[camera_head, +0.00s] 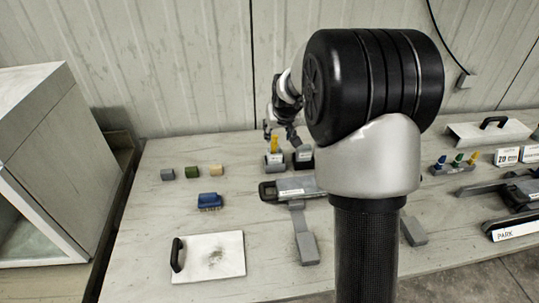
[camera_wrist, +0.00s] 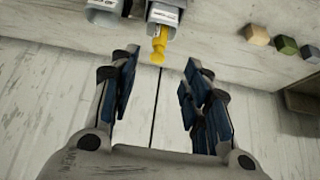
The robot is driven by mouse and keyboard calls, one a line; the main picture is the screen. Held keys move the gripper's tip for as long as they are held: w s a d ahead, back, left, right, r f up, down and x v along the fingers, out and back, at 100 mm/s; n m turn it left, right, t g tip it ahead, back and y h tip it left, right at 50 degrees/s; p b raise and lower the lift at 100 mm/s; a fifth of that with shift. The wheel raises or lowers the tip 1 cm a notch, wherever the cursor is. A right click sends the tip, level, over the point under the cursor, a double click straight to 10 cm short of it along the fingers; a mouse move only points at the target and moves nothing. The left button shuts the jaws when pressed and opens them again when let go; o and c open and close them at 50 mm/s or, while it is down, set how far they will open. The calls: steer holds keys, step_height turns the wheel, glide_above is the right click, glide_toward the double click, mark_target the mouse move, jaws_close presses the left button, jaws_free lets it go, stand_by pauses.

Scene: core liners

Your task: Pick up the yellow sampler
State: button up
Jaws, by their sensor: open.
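The yellow sampler (camera_wrist: 159,46) stands in a small grey labelled holder (camera_wrist: 164,14) in the wrist view. Its upper part sticks out of the holder. In the head view the yellow sampler (camera_head: 274,143) shows near the back of the table, in its holder (camera_head: 275,162). My gripper (camera_wrist: 157,65) is open, with its two blue-padded fingers spread on either side of the sampler's line. Nothing is between the pads. In the head view my gripper (camera_head: 279,131) is near the sampler's top, and the exact gap is hard to judge.
A second labelled holder (camera_head: 303,157) stands beside the sampler's holder. Several small blocks (camera_head: 192,172) and a blue brush (camera_head: 210,201) lie to the left. A white board with a black handle (camera_head: 222,256) lies in front. A rack with coloured samplers (camera_head: 453,167) stands to the right.

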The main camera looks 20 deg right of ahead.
mark_target(275, 143)
steer(key=b+x, duration=0.1)
steer(key=x, duration=0.6)
steer(key=shift+b, duration=0.3)
steer(key=b+x, duration=0.2)
steer(key=x, duration=0.3)
steer(key=shift+f, duration=0.15)
steer(key=shift+c, duration=0.3)
jaws_close()
